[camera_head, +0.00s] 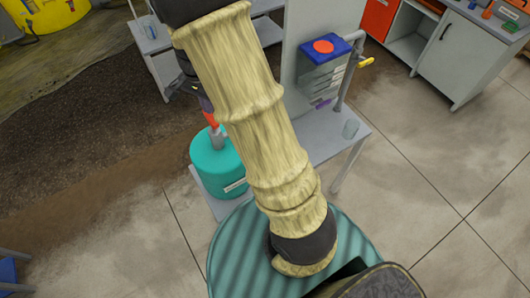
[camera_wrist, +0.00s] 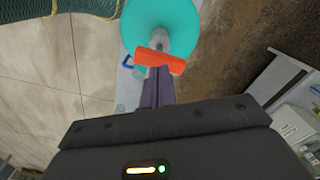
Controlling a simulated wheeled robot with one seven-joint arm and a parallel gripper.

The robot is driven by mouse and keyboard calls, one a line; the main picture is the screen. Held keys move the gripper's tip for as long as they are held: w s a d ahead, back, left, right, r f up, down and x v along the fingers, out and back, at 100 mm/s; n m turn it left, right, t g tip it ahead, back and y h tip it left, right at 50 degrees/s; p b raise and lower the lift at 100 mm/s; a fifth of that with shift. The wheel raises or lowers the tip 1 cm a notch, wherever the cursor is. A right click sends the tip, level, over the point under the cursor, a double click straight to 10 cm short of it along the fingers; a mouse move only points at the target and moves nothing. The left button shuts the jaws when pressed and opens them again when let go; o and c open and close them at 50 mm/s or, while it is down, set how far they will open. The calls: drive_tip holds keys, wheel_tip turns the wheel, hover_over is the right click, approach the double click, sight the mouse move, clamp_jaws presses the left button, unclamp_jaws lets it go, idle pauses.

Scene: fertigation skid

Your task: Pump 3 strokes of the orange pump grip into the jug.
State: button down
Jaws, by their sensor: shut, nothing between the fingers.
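The orange pump grip (camera_wrist: 158,61) is a bar on top of a grey pump stem on the teal drum (camera_wrist: 160,25). In the head view the grip (camera_head: 211,119) shows partly, just above the drum (camera_head: 217,165). My gripper (camera_wrist: 158,80) has its dark purple fingers shut and empty, with the tips right at the grip's near edge. I cannot tell whether they touch it. In the head view my arm hides most of the gripper. A blue handle-like shape (camera_wrist: 127,61) beside the drum may belong to the jug; its body is not clear.
A dispenser with a blue top and red disc (camera_head: 323,47) hangs on a grey panel right of my arm. Grey cabinets (camera_head: 460,50) stand at the far right. The tiled floor at right is clear.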

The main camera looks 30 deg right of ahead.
drive_tip(key=shift+s+r+p, duration=0.1)
drive_tip(key=shift+r+p, duration=1.4)
drive_tip(key=shift+r, duration=0.5)
drive_tip(key=shift+r+p, duration=0.7)
drive_tip(key=shift+r, duration=0.1)
drive_tip(key=s+f+n+t+b, duration=0.2)
drive_tip(key=s+f+n+b, duration=0.8)
drive_tip(key=s+n+b, duration=0.2)
drive_tip(key=shift+s+f+t+b, duration=0.3)
drive_tip(key=shift+s+b, duration=0.8)
drive_tip(key=shift+b, duration=0.05)
